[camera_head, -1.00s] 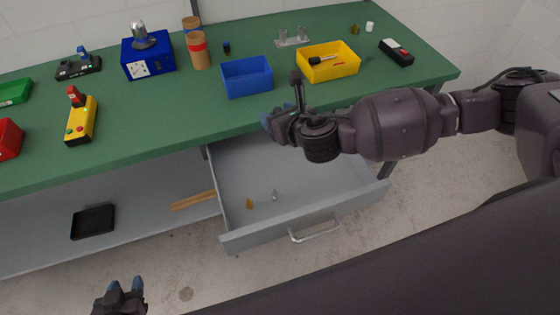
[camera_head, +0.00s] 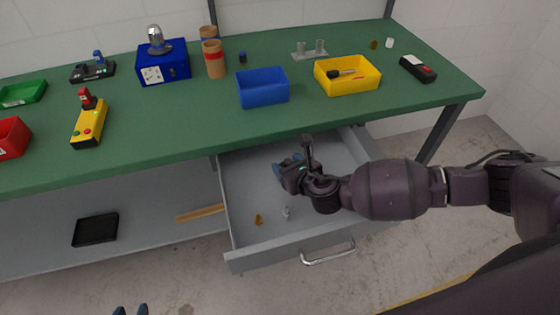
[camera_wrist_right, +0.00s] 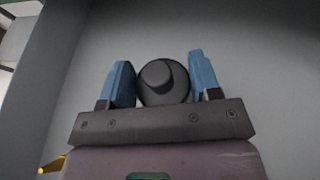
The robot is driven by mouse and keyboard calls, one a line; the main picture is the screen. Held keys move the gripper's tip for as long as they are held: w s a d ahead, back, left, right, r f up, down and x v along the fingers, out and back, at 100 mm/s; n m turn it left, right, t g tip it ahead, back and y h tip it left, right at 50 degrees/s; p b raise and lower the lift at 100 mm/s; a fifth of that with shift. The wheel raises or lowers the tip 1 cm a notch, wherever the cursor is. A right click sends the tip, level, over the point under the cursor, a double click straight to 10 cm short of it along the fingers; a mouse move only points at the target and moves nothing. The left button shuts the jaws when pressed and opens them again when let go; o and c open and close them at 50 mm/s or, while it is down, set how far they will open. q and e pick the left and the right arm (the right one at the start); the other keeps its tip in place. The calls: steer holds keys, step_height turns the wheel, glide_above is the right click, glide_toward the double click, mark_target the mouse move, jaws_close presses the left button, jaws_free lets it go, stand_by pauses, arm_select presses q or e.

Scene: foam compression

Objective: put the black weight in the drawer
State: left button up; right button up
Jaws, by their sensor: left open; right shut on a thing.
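My right gripper (camera_head: 290,170) is over the open drawer (camera_head: 262,240), inside the outline of its walls in the head view. In the right wrist view its blue fingers (camera_wrist_right: 160,84) are shut on the round black weight (camera_wrist_right: 162,80), with the grey drawer surface behind. Whether the weight touches the drawer floor cannot be told. In the head view the weight is hidden by the gripper. My left gripper (camera_head: 130,311) shows only its fingertips at the bottom edge, open and empty, away from the drawer.
A small brass piece (camera_head: 258,219) and a small silvery piece (camera_head: 286,213) lie in the drawer. The green table (camera_head: 190,115) overhangs the drawer's back. A blue bin (camera_head: 262,88) and a yellow bin (camera_head: 347,75) stand on it. A black tray (camera_head: 95,229) lies on the lower shelf.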

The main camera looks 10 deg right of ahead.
steer(key=shift+w+f, duration=0.15)
steer(key=shift+f, duration=0.1)
steer(key=x, duration=0.2)
steer(key=b+x, duration=0.1)
steer(key=shift+w+a+r, duration=0.2)
steer(key=shift+w+a, duration=0.05)
steer(key=shift+w, duration=0.25)
steer(key=shift+f, duration=0.25)
steer(key=shift+d, duration=0.1)
steer(key=shift+f, duration=0.1)
steer(key=o, duration=1.3)
steer(key=shift+s, duration=0.1)
